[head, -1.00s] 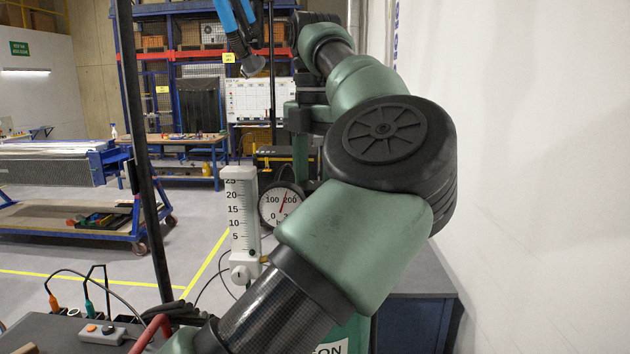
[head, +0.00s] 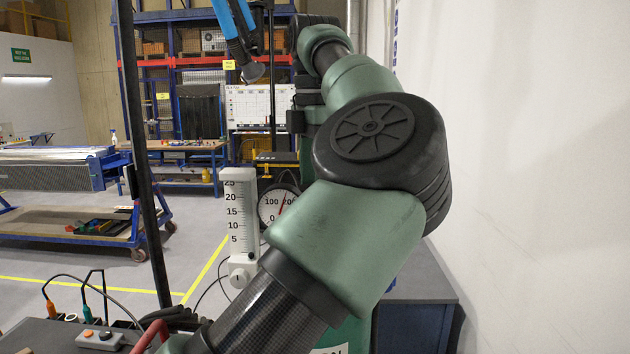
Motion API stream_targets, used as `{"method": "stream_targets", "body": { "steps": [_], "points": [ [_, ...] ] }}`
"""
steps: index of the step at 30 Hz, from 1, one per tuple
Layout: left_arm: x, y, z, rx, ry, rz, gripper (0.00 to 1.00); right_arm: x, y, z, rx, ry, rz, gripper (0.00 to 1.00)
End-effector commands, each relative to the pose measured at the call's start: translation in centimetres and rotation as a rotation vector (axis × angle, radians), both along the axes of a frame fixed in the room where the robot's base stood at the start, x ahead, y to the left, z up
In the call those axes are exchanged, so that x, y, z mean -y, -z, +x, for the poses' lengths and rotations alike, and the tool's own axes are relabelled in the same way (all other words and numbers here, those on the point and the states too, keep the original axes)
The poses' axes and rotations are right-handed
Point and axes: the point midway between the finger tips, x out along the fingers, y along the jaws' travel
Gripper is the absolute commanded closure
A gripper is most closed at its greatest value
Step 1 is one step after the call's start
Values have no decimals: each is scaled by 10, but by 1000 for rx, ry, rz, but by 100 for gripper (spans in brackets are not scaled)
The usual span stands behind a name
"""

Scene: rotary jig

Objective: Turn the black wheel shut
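I cannot make out the black wheel in the head view. The round black spoked cap there is a joint of my own green arm, which crosses the middle of the picture and hides much of what lies behind it. Neither of my grippers shows. A round white pressure gauge (head: 272,208) with a red needle is partly covered by the arm. A white upright flow meter (head: 239,215) with a numbered scale stands left of the gauge.
A grey control box (head: 100,338) with buttons and a red curved tube (head: 152,333) are at the bottom left. A dark post (head: 143,170) stands left of the meter. A blue cart (head: 85,225) is farther back. A white wall (head: 540,170) closes the right side.

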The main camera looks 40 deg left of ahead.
Motion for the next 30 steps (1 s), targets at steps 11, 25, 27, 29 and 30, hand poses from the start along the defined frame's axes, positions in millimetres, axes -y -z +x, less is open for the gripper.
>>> {"method": "stream_targets", "body": {
  "steps": [11,25,27,29,30],
  "points": [
    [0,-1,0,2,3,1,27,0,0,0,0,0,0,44],
    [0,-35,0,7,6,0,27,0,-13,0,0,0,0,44],
    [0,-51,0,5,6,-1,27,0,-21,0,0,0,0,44],
    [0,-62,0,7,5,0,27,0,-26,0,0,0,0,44],
    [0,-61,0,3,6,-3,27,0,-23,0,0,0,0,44]
  ]
}}
